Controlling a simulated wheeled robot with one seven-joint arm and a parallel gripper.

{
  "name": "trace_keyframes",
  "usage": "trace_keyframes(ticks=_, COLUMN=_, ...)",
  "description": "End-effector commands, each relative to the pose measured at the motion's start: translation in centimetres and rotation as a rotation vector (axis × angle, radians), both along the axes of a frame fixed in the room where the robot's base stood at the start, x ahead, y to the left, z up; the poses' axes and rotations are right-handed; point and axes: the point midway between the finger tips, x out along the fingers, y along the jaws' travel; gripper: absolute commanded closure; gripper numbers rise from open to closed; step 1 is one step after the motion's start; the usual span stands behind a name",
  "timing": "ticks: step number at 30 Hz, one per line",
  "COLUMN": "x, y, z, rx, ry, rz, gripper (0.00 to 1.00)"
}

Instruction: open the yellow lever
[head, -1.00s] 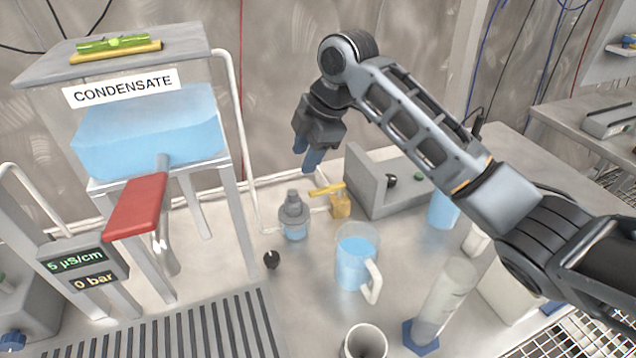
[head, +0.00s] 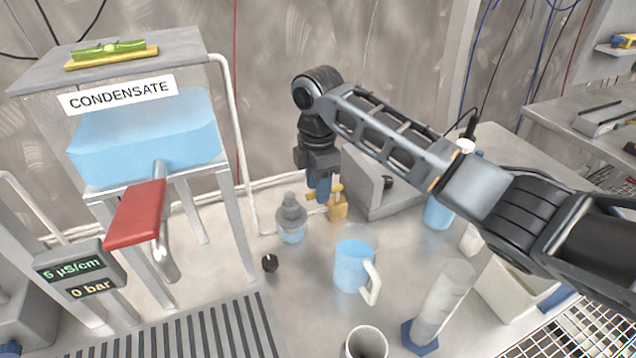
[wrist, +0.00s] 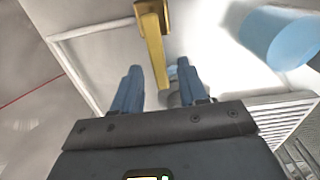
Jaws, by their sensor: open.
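The yellow lever sits on a small yellow valve block (head: 338,208) on the steel bench, left of a grey bracket. In the head view my gripper (head: 319,197) points down over the lever and hides part of its bar. In the wrist view the lever's bar (wrist: 153,50) runs from its block at the top down to between my two blue fingers. My gripper is open, with one finger on each side of the bar. I cannot tell whether either finger touches it.
The grey bracket (head: 375,190) is close on the right. The condensate tank (head: 145,140) with a red handle (head: 136,213) stands at left.

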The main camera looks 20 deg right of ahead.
Motion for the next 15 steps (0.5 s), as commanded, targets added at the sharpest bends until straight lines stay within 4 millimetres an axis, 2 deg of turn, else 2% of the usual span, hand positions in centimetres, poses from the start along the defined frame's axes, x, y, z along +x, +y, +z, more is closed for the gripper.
trace_keyframes(ticks=8, x=-0.01, y=-0.01, z=-0.20, rx=0.000, ry=0.000, rz=0.000, gripper=0.57)
trace_keyframes(ticks=15, x=0.00, y=-0.01, z=-0.17, rx=0.000, ry=0.000, rz=0.000, gripper=0.80)
